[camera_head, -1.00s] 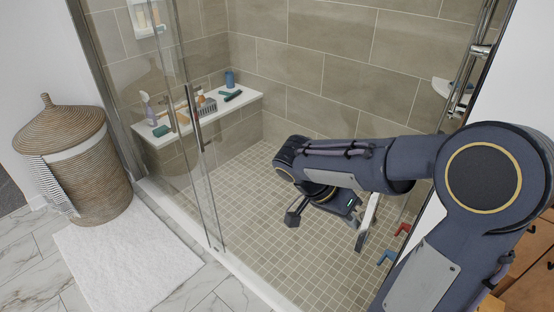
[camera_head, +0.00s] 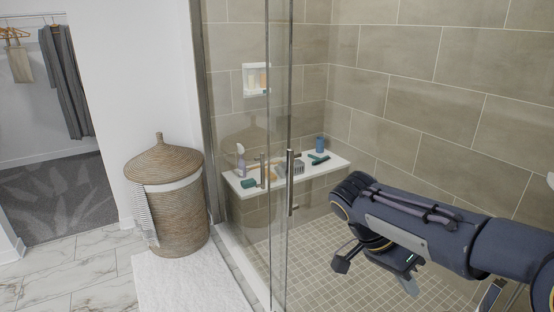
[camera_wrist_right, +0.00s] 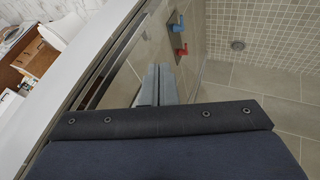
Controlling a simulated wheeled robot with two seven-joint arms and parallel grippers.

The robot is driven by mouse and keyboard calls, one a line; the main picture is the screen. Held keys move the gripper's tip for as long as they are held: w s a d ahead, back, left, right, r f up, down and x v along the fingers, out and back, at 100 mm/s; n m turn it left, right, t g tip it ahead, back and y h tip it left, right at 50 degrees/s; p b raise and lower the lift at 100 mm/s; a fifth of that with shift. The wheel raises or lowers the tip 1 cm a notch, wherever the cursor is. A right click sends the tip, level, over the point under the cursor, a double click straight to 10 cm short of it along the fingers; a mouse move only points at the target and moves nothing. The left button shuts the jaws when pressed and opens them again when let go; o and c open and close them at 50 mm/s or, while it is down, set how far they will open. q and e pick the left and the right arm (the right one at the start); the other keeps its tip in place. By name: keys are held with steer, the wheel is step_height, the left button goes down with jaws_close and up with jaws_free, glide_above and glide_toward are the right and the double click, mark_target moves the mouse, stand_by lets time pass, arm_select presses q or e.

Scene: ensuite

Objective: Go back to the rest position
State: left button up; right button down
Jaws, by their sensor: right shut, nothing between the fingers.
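My right arm reaches into the shower from the right side of the head view. In the right wrist view my right gripper (camera_wrist_right: 158,74) is shut, its two fingers together with nothing between them. In the head view its wrist (camera_head: 395,255) is over the tiled shower floor (camera_head: 325,272), and its fingers are only partly seen near the bottom edge. My left gripper is not in view.
A sliding glass door with a metal handle (camera_head: 290,182) stands left of my arm. A white bench (camera_head: 330,165) holds bottles and several small items. A wicker hamper (camera_head: 175,215) stands outside by a white mat (camera_head: 185,285).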

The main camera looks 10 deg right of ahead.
steer(key=s+a+f+n+t+y+p, duration=0.2)
steer(key=s+a+f+n+t+y, duration=0.1)
steer(key=s+a+n+t+y, duration=0.6)
steer(key=s+a+n+y, duration=0.1)
steer(key=s+a+n, duration=0.1)
steer(key=n, duration=0.2)
steer(key=shift+s+a+f+p, duration=0.15)
steer(key=shift+a+f+p, duration=0.05)
steer(key=shift+f+p, duration=0.2)
